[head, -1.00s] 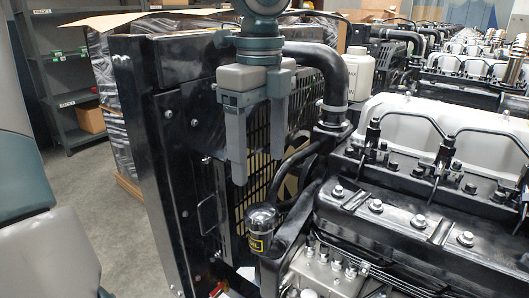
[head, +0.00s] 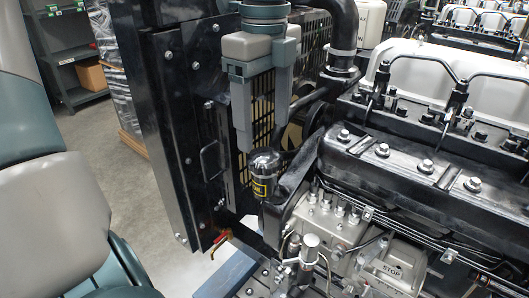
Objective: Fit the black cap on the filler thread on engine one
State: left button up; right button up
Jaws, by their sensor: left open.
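My left gripper (head: 262,132) points straight down with its two grey fingers apart and nothing between them. Its fingertips are just above, in the picture, a small black cylinder (head: 264,176) with a shiny domed top and a yellow label. I cannot tell whether this cylinder is the black cap or a fixed engine part. It stands upright beside the near end of the engine (head: 385,150), which has a black cover and a white upper part. I cannot make out a bare filler thread. My right gripper is not in view.
A tall black radiator panel (head: 165,110) with a handle stands left of the gripper. A black hose (head: 345,30) rises behind it. A blue surface (head: 228,275) and a red and yellow fitting (head: 218,241) are low down. Shelving (head: 75,60) stands at the back left beyond open floor.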

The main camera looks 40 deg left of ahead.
aim_at(265, 153)
pick_arm(q)
jog(key=shift+f, duration=0.8)
notch_tip(265, 153, down, 2)
jog(key=shift+b, duration=0.65)
jog(key=shift+f+b, duration=0.45)
jog(key=shift+f, duration=0.7)
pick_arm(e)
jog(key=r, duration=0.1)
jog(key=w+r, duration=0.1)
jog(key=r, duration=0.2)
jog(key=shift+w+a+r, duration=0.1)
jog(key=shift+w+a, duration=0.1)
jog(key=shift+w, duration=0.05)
pick_arm(q)
jog(key=shift+f+b, duration=0.1)
jog(key=shift+b, duration=0.5)
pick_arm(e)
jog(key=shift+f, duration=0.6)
pick_arm(q)
jog(key=c, duration=1.7)
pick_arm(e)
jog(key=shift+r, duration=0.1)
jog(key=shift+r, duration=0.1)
